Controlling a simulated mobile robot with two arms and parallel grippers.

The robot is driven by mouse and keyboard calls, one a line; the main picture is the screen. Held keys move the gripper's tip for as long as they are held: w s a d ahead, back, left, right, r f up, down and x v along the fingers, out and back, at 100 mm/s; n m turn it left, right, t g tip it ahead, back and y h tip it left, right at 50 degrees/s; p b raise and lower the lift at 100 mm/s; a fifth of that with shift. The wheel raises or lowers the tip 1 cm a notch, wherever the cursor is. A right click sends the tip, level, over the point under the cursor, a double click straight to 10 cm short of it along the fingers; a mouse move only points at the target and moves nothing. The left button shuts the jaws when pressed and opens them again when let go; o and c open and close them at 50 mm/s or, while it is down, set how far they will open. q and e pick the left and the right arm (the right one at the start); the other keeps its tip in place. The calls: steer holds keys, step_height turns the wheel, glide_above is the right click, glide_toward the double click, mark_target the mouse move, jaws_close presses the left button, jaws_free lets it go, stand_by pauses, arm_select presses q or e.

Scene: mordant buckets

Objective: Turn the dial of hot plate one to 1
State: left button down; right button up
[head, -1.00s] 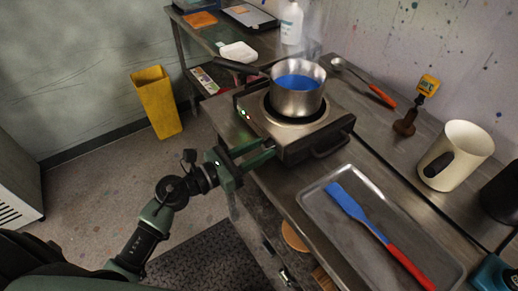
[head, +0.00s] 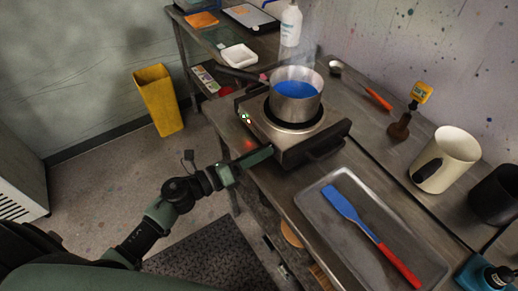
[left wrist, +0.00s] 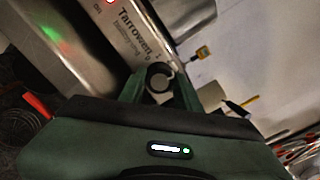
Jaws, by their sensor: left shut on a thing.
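Hot plate one (head: 325,142) is a dark metal box on the steel bench, with a steel pot (head: 296,105) of blue liquid steaming on top. Its front panel (left wrist: 133,35) fills the upper part of the left wrist view, with printed lettering and a lit red lamp. The dial (left wrist: 158,76) is a small dark round knob, partly hidden between my fingers. My left gripper (head: 268,151) reaches the front of the plate from the left and is shut on the dial; its fingers (left wrist: 161,88) stand on both sides of it. The dial's setting cannot be read. My right gripper is not in view.
A metal tray (head: 312,212) with a blue and red spatula (head: 362,222) lies in front of the plate. A cream jug (head: 452,155) stands at the right. The pot's handle (head: 240,74) sticks out to the left. The floor at left is open around a yellow bin (head: 159,100).

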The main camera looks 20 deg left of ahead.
arm_select(q)
steer(key=n+p, duration=0.3)
steer(key=n, duration=0.3)
steer(key=shift+r+n, duration=0.1)
steer(key=shift+n, duration=0.2)
steer(key=n+p, duration=0.1)
steer(key=n, duration=0.3)
steer(key=shift+p, duration=0.35)
steer(key=shift+n+p, duration=0.35)
steer(key=shift+n, duration=0.65)
steer(key=shift+f, duration=0.2)
steer(key=c, duration=1)
jaws_free()
steer(key=shift+a, duration=0.1)
steer(key=shift+f, duration=0.1)
